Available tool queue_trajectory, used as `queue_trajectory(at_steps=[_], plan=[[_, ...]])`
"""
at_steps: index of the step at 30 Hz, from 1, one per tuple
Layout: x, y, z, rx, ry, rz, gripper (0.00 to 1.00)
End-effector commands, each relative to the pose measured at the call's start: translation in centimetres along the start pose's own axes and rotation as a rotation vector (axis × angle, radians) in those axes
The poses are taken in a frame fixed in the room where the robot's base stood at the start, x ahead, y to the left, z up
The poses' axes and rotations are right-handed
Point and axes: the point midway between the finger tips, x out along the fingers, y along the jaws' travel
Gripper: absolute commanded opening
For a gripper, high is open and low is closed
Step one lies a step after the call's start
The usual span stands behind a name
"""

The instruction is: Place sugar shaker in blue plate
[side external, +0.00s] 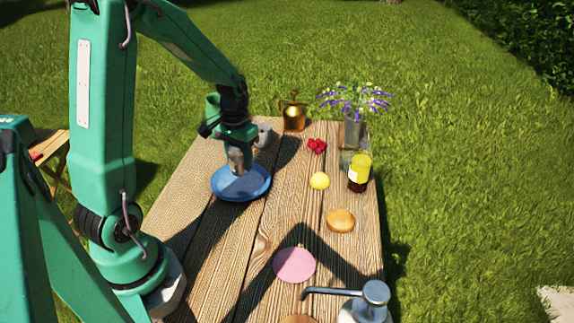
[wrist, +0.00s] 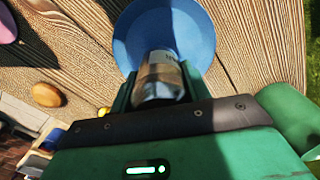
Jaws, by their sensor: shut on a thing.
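The sugar shaker (side external: 238,161) is a small metallic cylinder held below my gripper (side external: 237,147), over the blue plate. In the wrist view the shaker (wrist: 160,78) sits between the fingers of my gripper (wrist: 157,84), which is shut on it. The blue plate (side external: 256,187) lies on the wooden table; it also shows behind the shaker in the wrist view (wrist: 190,35). The shaker is above or within the plate's middle. I cannot tell whether its base touches the plate.
On the wooden table (side external: 200,240) stand a brass pot (side external: 294,116), a flower vase (side external: 353,130), a yellow-topped jar (side external: 359,174) and a grey cup (side external: 263,135). A lemon (side external: 319,180), red berries (side external: 317,146), a bun (side external: 340,220), a pink disc (side external: 294,264) and a metal dispenser (side external: 370,300) lie rightward.

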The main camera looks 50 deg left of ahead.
Motion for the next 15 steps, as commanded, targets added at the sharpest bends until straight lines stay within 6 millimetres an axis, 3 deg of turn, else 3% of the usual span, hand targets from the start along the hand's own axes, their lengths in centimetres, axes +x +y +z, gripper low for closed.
queue_trajectory(at_steps=[10, 15], plan=[[0.6, -0.7, -0.3, 0.000, 0.000, 0.000, 0.21], [2.0, -0.7, -0.2, 0.000, -0.002, 0.000, 0.21]])
